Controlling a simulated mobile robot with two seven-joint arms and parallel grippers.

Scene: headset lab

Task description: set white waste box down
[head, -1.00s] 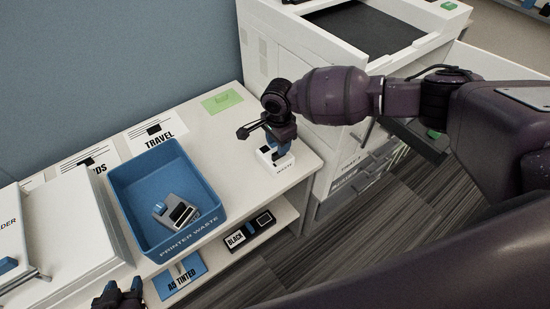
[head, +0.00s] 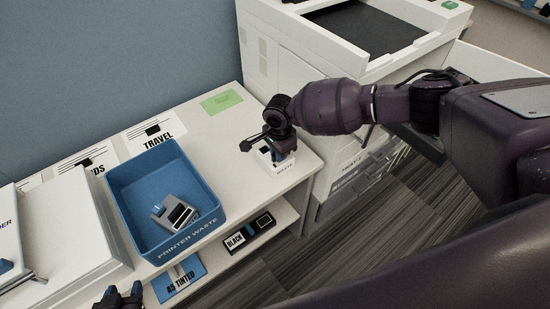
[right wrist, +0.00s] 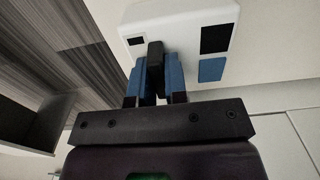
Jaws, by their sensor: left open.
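The white waste box (head: 282,170) is at the right end of the white table, near its front corner. It shows in the right wrist view (right wrist: 176,32) as a white body with black patches and a blue patch. My right gripper (head: 270,146) is over the box from above. In the right wrist view its blue fingers (right wrist: 160,80) are closed on a black tab of the box. The box looks upright and at or just above the tabletop; contact underneath is hidden. My left gripper (head: 120,298) is open at the bottom left, partly cut off.
A blue printer waste tray (head: 190,242) holds a grey cartridge (head: 176,212). A green note (head: 221,102) lies behind. A large white printer (head: 278,65) stands right of the table. The tabletop between tray and waste box is clear.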

